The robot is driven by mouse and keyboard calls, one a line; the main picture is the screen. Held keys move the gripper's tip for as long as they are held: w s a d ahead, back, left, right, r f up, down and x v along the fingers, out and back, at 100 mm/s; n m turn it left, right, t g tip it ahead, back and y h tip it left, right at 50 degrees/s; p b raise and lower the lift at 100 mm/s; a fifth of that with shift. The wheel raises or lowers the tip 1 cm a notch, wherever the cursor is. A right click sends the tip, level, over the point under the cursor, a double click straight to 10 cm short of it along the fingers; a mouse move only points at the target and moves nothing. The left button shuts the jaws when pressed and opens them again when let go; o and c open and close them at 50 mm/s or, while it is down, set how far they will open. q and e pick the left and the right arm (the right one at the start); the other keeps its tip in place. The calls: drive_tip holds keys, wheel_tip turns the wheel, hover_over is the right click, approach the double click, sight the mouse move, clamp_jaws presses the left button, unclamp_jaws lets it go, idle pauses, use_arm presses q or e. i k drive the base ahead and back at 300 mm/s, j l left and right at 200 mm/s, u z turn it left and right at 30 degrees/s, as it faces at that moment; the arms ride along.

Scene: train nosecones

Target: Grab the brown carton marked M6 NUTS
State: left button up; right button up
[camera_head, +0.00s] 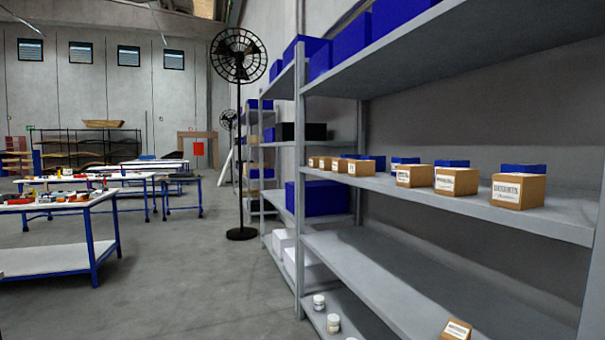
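Several brown cartons with white labels stand in a row on the middle shelf of the grey rack at the right. The largest three are the right carton (528,193), the one left of it (466,183) and a third (424,177). Smaller cartons (361,168) stand farther left along the same shelf. Another brown carton (457,330) is cut by the bottom edge, low on the rack. The labels are too small or blurred to read surely, so I cannot tell which is marked M6 NUTS. Neither gripper is in view.
Blue bins (523,169) stand behind the cartons. White jars (333,323) stand low on the rack. A black fan (241,233) stands left of it. Worktables (60,260) are at the left, with open floor between.

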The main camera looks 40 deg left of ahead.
sight(314, 161)
drive_tip(key=u, duration=1.25)
